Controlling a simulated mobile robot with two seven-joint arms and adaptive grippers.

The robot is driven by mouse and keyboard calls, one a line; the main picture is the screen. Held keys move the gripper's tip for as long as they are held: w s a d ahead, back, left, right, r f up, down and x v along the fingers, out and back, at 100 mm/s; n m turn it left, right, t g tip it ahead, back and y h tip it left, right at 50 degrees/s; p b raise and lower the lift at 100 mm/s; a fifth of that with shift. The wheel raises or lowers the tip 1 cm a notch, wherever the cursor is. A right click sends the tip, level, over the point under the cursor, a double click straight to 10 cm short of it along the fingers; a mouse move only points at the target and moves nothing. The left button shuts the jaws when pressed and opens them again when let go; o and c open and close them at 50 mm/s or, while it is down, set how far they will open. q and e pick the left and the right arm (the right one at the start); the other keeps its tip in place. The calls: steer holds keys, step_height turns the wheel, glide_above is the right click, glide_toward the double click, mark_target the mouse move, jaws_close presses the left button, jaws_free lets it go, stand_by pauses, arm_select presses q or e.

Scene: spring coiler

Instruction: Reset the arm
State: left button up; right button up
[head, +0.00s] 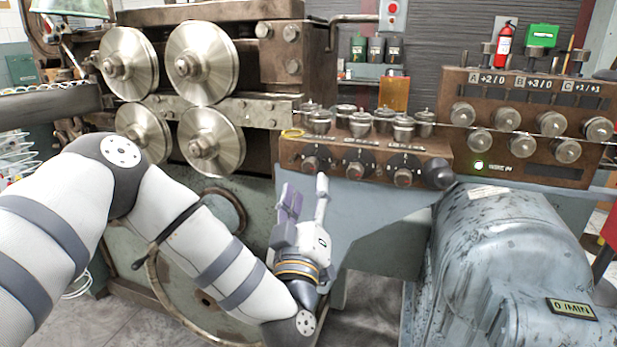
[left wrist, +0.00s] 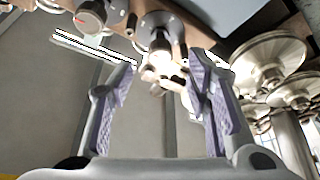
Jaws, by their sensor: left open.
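My left arm enters from the left in the head view, bends at a dark grey elbow joint and reaches toward the middle. My left gripper (head: 307,188) is open and empty, its fingers pointing up, in front of and just below the brown knob panel (head: 365,163) of the coiler. In the left wrist view the purple-padded fingers of the left gripper (left wrist: 162,72) stand apart, with a panel knob (left wrist: 160,44) showing beyond the gap. I cannot tell the exact distance to the knob. My right arm and gripper are not in view.
Large steel feed rollers (head: 201,65) stand at the upper left. A blue-grey motor housing (head: 515,265) fills the lower right. A second panel with several knobs (head: 530,125) is at the right. A handwheel (head: 222,210) is behind my forearm. Some floor shows below the knob panel.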

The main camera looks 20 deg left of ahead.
arm_select(q)
steer(key=shift+s+d+f, duration=0.1)
steer(key=shift+s+f, duration=0.05)
steer(key=shift+s, duration=0.2)
